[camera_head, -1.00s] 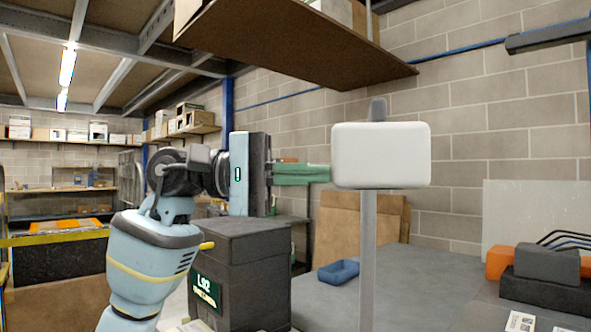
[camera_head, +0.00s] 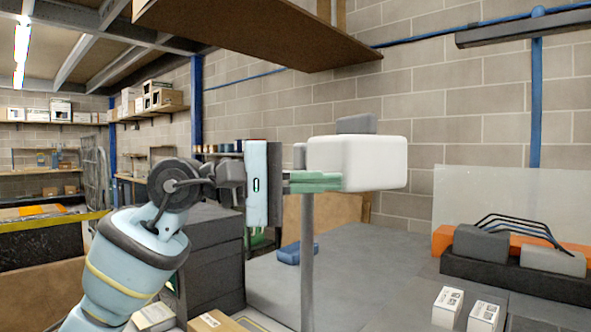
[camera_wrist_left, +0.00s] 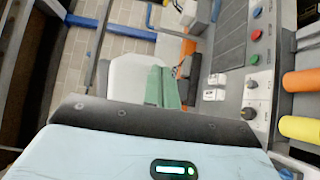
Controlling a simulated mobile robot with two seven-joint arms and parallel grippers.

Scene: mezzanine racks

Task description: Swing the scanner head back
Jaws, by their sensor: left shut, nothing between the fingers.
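The scanner head (camera_head: 372,163) is a white rounded box at the top of a grey post (camera_head: 307,262), with a grey block on top of it. In the head view it sits turned, with its left side face showing and its bulk to the right of the post. My left gripper (camera_head: 328,183) has green fingers, shut and empty, overlapping the head's lower left part; whether they touch it I cannot tell. In the left wrist view the head (camera_wrist_left: 127,78) lies just left of the green fingers (camera_wrist_left: 163,87). My right gripper is not in view.
The grey bench (camera_head: 375,270) bears a blue tray (camera_head: 290,253), small white boxes (camera_head: 447,307) and a dark rack with grey and orange blocks (camera_head: 515,270). A brown shelf (camera_head: 260,35) hangs above. Dark bins (camera_head: 212,255) stand behind my left arm.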

